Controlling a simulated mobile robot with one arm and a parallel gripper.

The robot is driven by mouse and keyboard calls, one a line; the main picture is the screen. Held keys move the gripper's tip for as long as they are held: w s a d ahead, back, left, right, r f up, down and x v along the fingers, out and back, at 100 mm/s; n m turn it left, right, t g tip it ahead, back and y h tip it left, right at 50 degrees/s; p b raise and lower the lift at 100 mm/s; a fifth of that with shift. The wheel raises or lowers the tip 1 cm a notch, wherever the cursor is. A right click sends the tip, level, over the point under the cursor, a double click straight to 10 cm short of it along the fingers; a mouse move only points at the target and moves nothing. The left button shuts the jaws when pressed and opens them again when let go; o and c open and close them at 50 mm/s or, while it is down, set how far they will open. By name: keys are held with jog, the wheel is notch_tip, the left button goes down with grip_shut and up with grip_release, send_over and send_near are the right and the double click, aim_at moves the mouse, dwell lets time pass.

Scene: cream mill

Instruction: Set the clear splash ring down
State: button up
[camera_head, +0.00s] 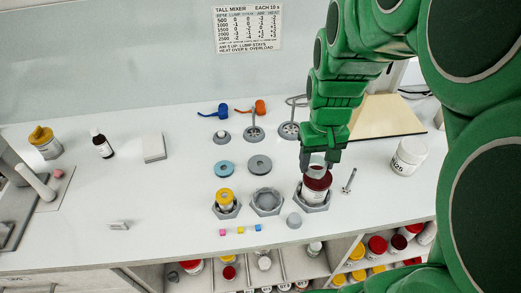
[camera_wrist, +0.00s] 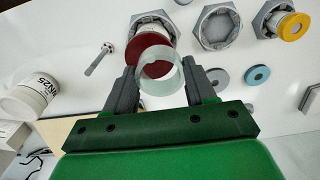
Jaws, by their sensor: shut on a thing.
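The clear splash ring (camera_wrist: 163,86) is a short, see-through band held between the two fingers of my gripper (camera_wrist: 158,72) in the wrist view. In the head view my gripper (camera_head: 320,166) points down with the ring (camera_head: 317,172) at its tips, over the dark red jar (camera_head: 316,185). The jar stands in a grey hexagonal holder (camera_head: 325,206) at the right of a row. In the wrist view the ring overlaps the dark red top (camera_wrist: 148,52). I cannot tell whether the ring touches the jar.
Left of it are an empty hexagonal holder (camera_head: 266,203) and one with a yellow-topped jar (camera_head: 225,198). A small grey cylinder (camera_head: 294,220), a metal tool (camera_head: 349,181) and a white tub (camera_head: 409,156) stand nearby. The left middle of the counter is mostly clear.

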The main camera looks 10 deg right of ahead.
jog(key=w+a+r+n, duration=0.1)
jog(key=w+a+n, duration=0.35)
jog(key=a, duration=0.75)
jog(key=w+a+n, duration=0.3)
jog(key=a+n, duration=0.2)
jog(key=a, duration=0.8)
jog(key=s+a+n, duration=0.4)
jog(key=a, duration=0.9)
jog(key=s+a+n, duration=0.5)
jog(key=a, duration=0.7)
send_over(93, 201)
jog(key=shift+m, duration=0.25)
jog(key=f, duration=1)
jog(key=shift+d+f, duration=0.1)
jog(key=shift+d, duration=0.1)
jog(key=shift+a+f, duration=0.15)
jog(key=shift+f, duration=1.6)
